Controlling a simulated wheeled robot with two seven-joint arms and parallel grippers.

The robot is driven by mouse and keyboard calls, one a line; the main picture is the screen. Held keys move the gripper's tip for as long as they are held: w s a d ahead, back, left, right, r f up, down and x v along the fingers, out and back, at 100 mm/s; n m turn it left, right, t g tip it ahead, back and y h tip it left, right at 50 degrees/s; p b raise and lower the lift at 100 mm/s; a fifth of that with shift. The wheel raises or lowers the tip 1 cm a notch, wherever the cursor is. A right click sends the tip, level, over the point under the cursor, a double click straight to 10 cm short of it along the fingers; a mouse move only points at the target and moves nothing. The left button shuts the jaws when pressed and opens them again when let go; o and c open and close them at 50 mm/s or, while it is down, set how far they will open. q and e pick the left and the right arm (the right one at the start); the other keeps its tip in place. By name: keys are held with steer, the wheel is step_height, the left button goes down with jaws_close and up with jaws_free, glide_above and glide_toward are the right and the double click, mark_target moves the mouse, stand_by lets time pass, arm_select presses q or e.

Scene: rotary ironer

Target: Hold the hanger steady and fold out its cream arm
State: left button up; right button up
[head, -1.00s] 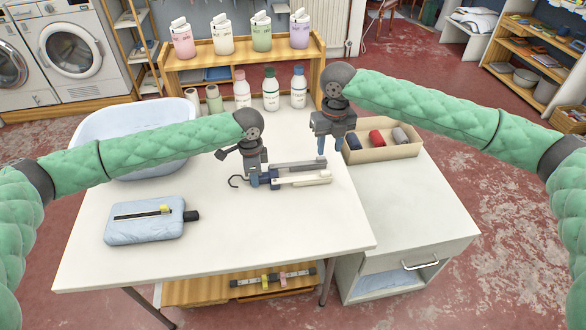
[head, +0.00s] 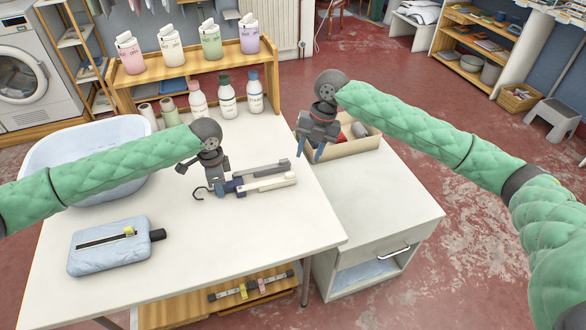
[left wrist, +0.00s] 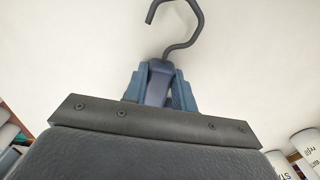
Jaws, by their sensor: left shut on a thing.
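The hanger lies on the white table with its dark hook (head: 200,192) to the left and a dark blue hub (head: 234,186) in the middle. Its cream arm (head: 270,183) and grey arm (head: 265,169) both point right, side by side, the cream one nearer the front. My left gripper (head: 220,187) is shut on the hanger at the hub. In the left wrist view its blue fingers (left wrist: 160,95) flank the hub, with the hook (left wrist: 183,25) beyond. My right gripper (head: 311,154) is open and empty, right of the arm ends and apart from them.
A tan box (head: 345,146) with rolled items stands behind my right gripper. A pale blue basin (head: 70,150) and a light blue pad (head: 105,255) are on the left. Bottles (head: 228,98) stand behind. The table in front of the hanger is clear.

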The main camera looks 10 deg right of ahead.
mark_target(291, 173)
step_height(291, 173, up, 4)
steer(key=w+m+y, duration=0.1)
steer(key=w+m, duration=0.1)
steer(key=m, duration=1.1)
steer(key=x, duration=1.2)
steer(key=shift+s+a, duration=0.1)
steer(key=shift+c, duration=0.5)
jaws_close()
